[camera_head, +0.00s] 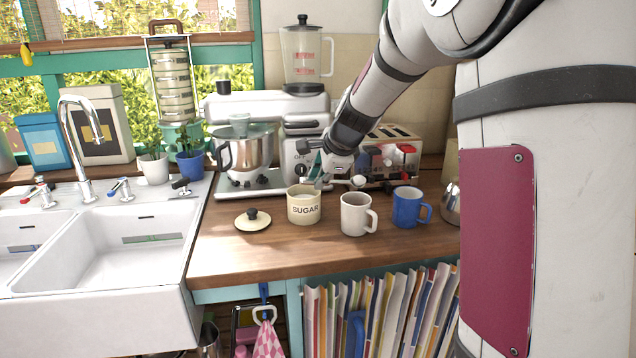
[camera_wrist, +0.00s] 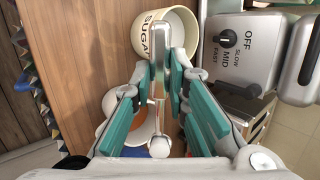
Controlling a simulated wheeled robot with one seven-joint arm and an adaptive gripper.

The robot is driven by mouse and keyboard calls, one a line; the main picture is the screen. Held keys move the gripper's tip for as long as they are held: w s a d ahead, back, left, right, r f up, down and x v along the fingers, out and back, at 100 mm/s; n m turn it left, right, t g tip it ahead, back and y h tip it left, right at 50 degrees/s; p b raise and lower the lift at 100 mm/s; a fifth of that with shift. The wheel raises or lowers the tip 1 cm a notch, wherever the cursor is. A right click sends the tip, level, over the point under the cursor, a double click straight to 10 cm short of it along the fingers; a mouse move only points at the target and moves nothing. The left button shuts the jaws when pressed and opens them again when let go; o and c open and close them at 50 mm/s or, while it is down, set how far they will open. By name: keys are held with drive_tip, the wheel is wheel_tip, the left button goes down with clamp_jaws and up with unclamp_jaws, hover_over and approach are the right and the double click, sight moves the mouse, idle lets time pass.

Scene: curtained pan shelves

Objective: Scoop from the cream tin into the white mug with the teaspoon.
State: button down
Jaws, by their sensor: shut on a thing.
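The cream tin (camera_head: 304,207), marked SUGAR, stands open on the wooden counter, and its pale contents show. My gripper (camera_head: 322,177) is just above and behind it. In the wrist view my gripper (camera_wrist: 162,78) is closed on the teaspoon (camera_wrist: 159,145), whose pale round handle end points back toward the camera. The metal front part reaches over the tin (camera_wrist: 178,22); I cannot tell whether the bowl touches the contents. The white mug (camera_head: 354,214) stands upright just right of the tin, its handle to the right.
The tin's lid (camera_head: 253,220) lies left of the tin. A blue mug (camera_head: 406,208) stands right of the white mug. A stand mixer (camera_head: 245,150) and a toaster (camera_head: 395,155) are behind. A sink (camera_head: 120,245) is at left. The front counter strip is clear.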

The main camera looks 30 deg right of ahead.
drive_tip(key=shift+f+t+b, duration=0.15)
drive_tip(key=shift+t+b, duration=0.35)
drive_tip(key=shift+b, duration=0.8)
drive_tip(key=shift+s, duration=0.1)
drive_tip(key=b, duration=0.2)
drive_tip(key=shift+t+b, duration=0.3)
drive_tip(key=shift+b, duration=0.05)
drive_tip(key=t+b, duration=0.1)
drive_tip(key=b, duration=0.3)
drive_tip(key=t+h+b, duration=0.1)
drive_tip(key=b, duration=0.4)
drive_tip(key=shift+s+a+f, duration=0.1)
drive_tip(key=shift+f, duration=0.15)
drive_tip(key=shift+s+r+b, duration=0.1)
drive_tip(key=shift+r+b, duration=0.05)
drive_tip(key=shift+b, duration=0.2)
drive_tip(key=shift+f+t+b, duration=0.25)
drive_tip(key=shift+t+b, duration=0.15)
drive_tip(key=shift+b, duration=0.75)
drive_tip(key=t+h+b, duration=0.1)
drive_tip(key=t+b, duration=0.1)
drive_tip(key=b, duration=0.7)
drive_tip(key=shift+s+a+f+m, duration=0.1)
drive_tip(key=shift+m, duration=0.2)
drive_tip(key=shift+r+p, duration=0.25)
drive_tip(key=shift+p, duration=0.5)
drive_tip(key=p, duration=0.3)
drive_tip(key=shift+g, duration=0.4)
